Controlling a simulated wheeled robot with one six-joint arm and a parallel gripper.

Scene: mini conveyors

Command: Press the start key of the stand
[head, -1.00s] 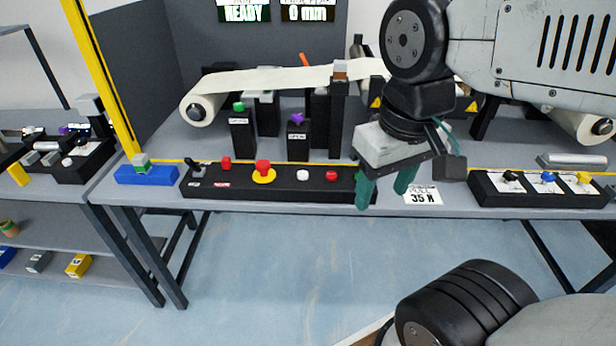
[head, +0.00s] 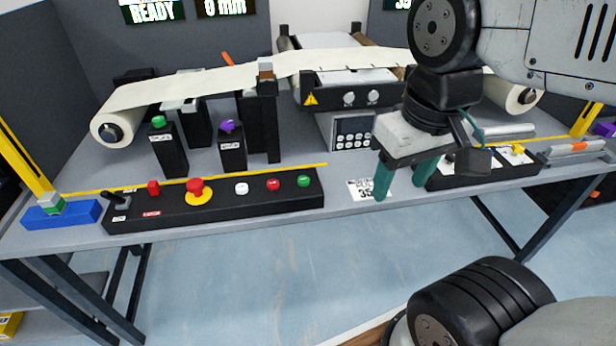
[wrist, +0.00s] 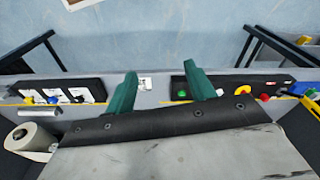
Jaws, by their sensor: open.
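The black control panel (head: 220,205) lies along the front edge of the table. Its green button (head: 304,181) is at the right end, beside a red one (head: 273,184) and a white one (head: 241,188). A red mushroom button on a yellow ring (head: 197,192) and a lever (head: 118,198) are further left. No lettering by the green button is readable. My gripper (head: 401,188) is open and empty, to the right of the panel in the head view. In the wrist view, the green button (wrist: 182,93) shows near one finger of my gripper (wrist: 160,75).
A white label (head: 362,190) lies right of the panel. Another black panel (head: 488,177) stands partly behind my gripper. Two black posts, with a green knob (head: 158,122) and a purple knob (head: 228,126), stand behind the control panel, before the paper web (head: 190,83). A keypad (head: 353,133) sits further back.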

